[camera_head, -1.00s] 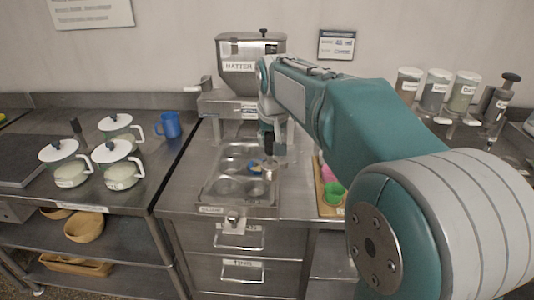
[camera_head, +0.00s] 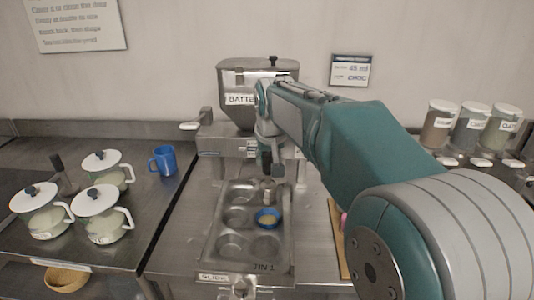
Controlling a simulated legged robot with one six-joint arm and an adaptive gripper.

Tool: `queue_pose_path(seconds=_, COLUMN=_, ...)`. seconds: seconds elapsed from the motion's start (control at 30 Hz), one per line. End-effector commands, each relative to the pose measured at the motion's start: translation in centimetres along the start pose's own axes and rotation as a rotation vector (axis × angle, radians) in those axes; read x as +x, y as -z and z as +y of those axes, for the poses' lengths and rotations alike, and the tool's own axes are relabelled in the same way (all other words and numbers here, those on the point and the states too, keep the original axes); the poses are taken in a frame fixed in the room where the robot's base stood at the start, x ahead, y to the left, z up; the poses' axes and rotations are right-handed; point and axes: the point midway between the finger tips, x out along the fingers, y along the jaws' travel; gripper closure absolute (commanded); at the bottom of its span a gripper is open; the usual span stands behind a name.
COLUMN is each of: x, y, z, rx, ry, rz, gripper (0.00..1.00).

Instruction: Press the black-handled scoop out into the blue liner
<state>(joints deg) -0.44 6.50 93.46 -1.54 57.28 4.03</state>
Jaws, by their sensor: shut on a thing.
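The muffin tin (camera_head: 212,240) stands on the steel counter, with several round cups. The blue liner (camera_head: 267,218) sits in a right-hand cup, with something pale inside it. My gripper (camera_head: 271,164) points down over the far right part of the tin, partly hidden by my own arm. It is shut on the scoop (camera_head: 268,188), whose small grey metal end shows just beyond the blue liner. The scoop's handle is mostly hidden in the gripper, and I cannot see what its bowl holds.
The batter hopper (camera_head: 245,85) stands behind the tin. A blue mug (camera_head: 163,160) and several white lidded pots (camera_head: 102,214) stand at left. Lidded jars (camera_head: 438,125) stand at right. A wooden board (camera_head: 337,235) lies right of the tin, partly behind my arm.

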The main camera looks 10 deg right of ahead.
Motion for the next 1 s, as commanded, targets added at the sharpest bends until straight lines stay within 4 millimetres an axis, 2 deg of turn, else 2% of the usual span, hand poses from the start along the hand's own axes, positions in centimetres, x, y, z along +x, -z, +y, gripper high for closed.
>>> queue_pose_path(seconds=1.0, x=6.3, y=-2.7, z=0.0, rx=0.0, ry=0.0, rz=-0.001, gripper=1.0)
